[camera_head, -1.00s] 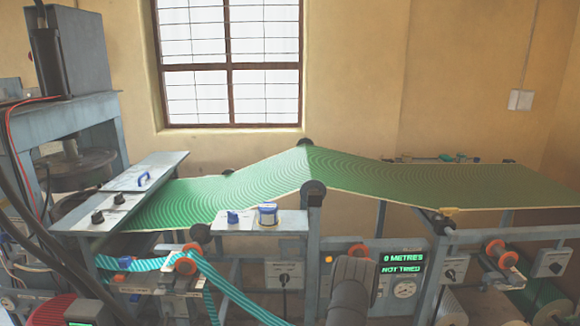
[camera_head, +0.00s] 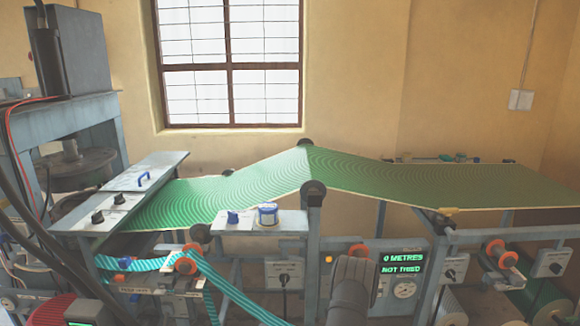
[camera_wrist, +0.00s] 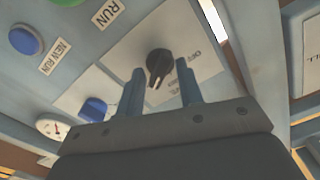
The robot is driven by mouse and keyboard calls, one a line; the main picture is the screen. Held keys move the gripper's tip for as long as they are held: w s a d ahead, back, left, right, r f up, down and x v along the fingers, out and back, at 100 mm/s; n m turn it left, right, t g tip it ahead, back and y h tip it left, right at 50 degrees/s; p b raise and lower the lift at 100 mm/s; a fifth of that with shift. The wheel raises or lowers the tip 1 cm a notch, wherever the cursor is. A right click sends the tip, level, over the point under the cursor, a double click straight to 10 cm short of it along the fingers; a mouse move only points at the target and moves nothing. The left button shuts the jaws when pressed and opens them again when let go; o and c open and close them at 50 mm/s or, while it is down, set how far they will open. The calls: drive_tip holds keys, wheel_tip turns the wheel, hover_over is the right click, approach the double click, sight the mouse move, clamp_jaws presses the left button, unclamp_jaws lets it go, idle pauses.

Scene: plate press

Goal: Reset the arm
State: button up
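In the wrist view my gripper (camera_wrist: 160,68) is open, with its two fingers apart over a sloping panel. A black rotary knob (camera_wrist: 159,62) on a white label shows in the gap between the fingertips. The label reads OFF beside the knob; its other words are hard to read. I see no finger clearly touching the knob. In the head view a dark part of my arm (camera_head: 350,292) stands at the bottom centre, in front of the machine. My gripper's fingers cannot be made out there.
The wrist view also shows a blue button (camera_wrist: 25,40) by NEW RUN, a green button, a blue knob (camera_wrist: 94,109) and a gauge (camera_wrist: 52,128). In the head view a green belt (camera_head: 400,183) crosses the machine. A display (camera_head: 401,263) reads 0 METRES, NOT TRIED.

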drive_tip(key=shift+s+m, duration=0.2)
drive_tip(key=shift+m, duration=1.1)
drive_tip(key=shift+s+m, duration=0.15)
drive_tip(key=shift+m, duration=1.15)
drive_tip(key=shift+s+m, duration=0.2)
drive_tip(key=shift+m, duration=1.1)
